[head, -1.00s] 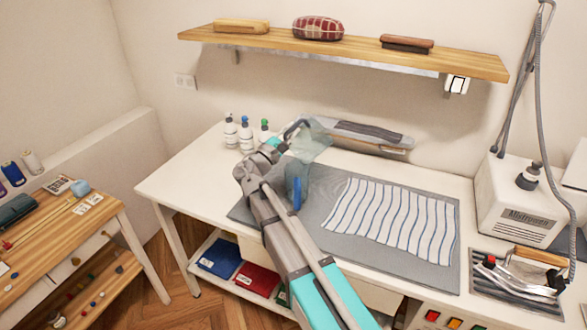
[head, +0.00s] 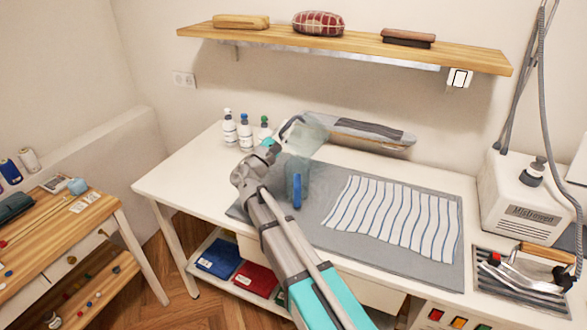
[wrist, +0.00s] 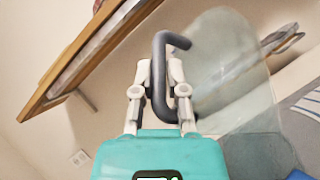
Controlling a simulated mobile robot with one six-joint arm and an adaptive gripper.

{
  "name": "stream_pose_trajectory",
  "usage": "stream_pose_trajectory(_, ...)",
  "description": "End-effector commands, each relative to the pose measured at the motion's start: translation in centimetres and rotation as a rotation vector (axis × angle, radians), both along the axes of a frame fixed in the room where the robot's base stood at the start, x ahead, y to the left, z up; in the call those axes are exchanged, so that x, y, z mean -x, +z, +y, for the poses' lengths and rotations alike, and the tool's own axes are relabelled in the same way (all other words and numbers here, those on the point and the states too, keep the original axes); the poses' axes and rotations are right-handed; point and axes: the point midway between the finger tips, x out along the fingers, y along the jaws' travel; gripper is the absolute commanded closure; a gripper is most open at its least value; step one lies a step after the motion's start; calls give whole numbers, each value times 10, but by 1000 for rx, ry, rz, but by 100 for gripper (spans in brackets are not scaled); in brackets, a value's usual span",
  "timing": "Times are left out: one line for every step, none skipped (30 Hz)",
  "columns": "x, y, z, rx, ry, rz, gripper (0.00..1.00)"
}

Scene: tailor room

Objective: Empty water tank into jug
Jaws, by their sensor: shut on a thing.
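The clear water tank (head: 312,136) with a dark grey handle is tilted in the air above the table. My gripper (head: 285,132) is shut on that handle, which shows clearly between the fingers (wrist: 159,92) in the wrist view. The clear jug (head: 291,172) with a blue handle stands upright on the left part of the grey mat, just below the tank. In the wrist view the jug (wrist: 258,155) shows partly at the lower right, beneath the tank (wrist: 225,75). I cannot make out the water level in either, nor any stream.
A striped cloth (head: 395,217) lies on the grey mat (head: 440,273). Several bottles (head: 246,133) stand at the back left, and a sleeve board (head: 370,133) lies behind the tank. A wooden shelf (head: 350,48) hangs above. A white steam station (head: 520,205) stands at the right.

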Motion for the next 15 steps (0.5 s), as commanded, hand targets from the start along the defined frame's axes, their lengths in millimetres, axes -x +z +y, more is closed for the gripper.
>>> stream_pose_trajectory(2,-8,3,22,0,-13,100)
stream_pose_trajectory(2,-10,4,36,0,-21,100)
stream_pose_trajectory(4,-12,7,56,0,-32,100)
stream_pose_trajectory(5,-13,9,73,-1,-42,100)
stream_pose_trajectory(6,-15,11,90,0,-52,100)
stream_pose_trajectory(8,-17,13,112,0,-65,100)
stream_pose_trajectory(9,-18,16,130,-1,-76,100)
stream_pose_trajectory(10,-20,17,146,-1,-85,100)
stream_pose_trajectory(12,-22,20,169,0,-98,100)
stream_pose_trajectory(12,-16,20,172,0,-100,100)
stream_pose_trajectory(12,-13,20,167,0,-99,100)
stream_pose_trajectory(12,-12,19,167,-1,-97,100)
stream_pose_trajectory(12,-11,19,167,-1,-97,100)
stream_pose_trajectory(12,-11,19,165,-1,-98,100)
stream_pose_trajectory(11,-12,19,165,0,-97,100)
